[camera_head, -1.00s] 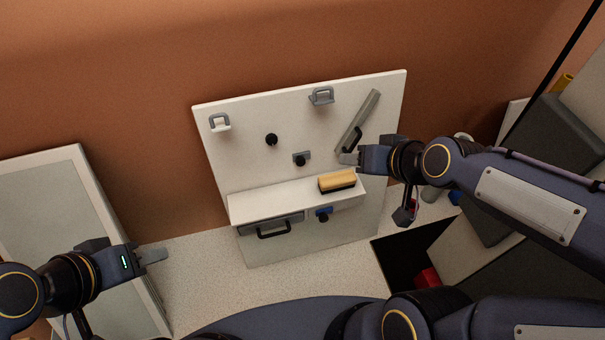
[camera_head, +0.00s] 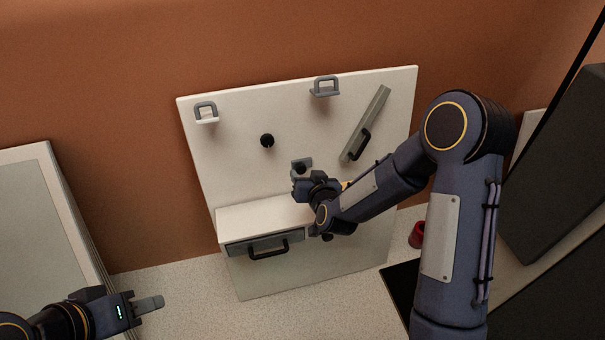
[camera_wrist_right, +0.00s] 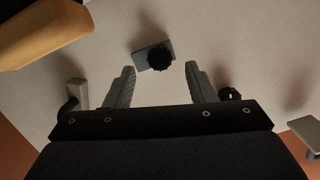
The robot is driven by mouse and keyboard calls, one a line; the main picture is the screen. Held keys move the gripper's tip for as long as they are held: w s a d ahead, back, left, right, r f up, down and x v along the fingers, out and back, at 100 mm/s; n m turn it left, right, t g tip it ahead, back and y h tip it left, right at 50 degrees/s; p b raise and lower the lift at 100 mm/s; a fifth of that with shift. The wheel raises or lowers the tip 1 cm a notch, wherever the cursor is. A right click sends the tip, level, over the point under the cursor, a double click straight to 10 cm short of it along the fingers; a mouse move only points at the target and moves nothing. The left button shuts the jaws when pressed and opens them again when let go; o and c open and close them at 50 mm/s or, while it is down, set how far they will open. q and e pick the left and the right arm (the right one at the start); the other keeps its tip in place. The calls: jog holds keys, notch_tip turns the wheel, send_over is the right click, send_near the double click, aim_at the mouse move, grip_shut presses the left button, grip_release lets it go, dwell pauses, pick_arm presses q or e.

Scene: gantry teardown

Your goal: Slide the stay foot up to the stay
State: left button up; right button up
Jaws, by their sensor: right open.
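The stay foot looks to be a small grey block with a black knob (camera_head: 303,162) on the white upright panel. My right gripper (camera_head: 298,180) is just below it. In the right wrist view the foot (camera_wrist_right: 143,56) lies just ahead of the open, empty fingers (camera_wrist_right: 160,78), roughly between their tips and apart from them. The stay looks to be the tilted grey bar (camera_head: 371,116) with a black handle, up and to the right of the foot. Its end seems to show in the right wrist view (camera_wrist_right: 76,93). My left gripper (camera_head: 148,303) is far off at lower left; its finger gap is hidden.
The white panel (camera_head: 235,175) also has a black knob (camera_head: 267,140) and two grey brackets (camera_head: 325,86) (camera_head: 206,112). Below is a shelf over a drawer with a black handle (camera_head: 268,249). A yellow block (camera_wrist_right: 45,30) is close by; my right arm mostly covers it in the head view.

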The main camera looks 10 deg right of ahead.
aim_at(302, 170)
jog(key=x, duration=0.4)
grip_shut()
jog(key=shift+d+b, duration=0.1)
jog(key=shift+b, duration=0.2)
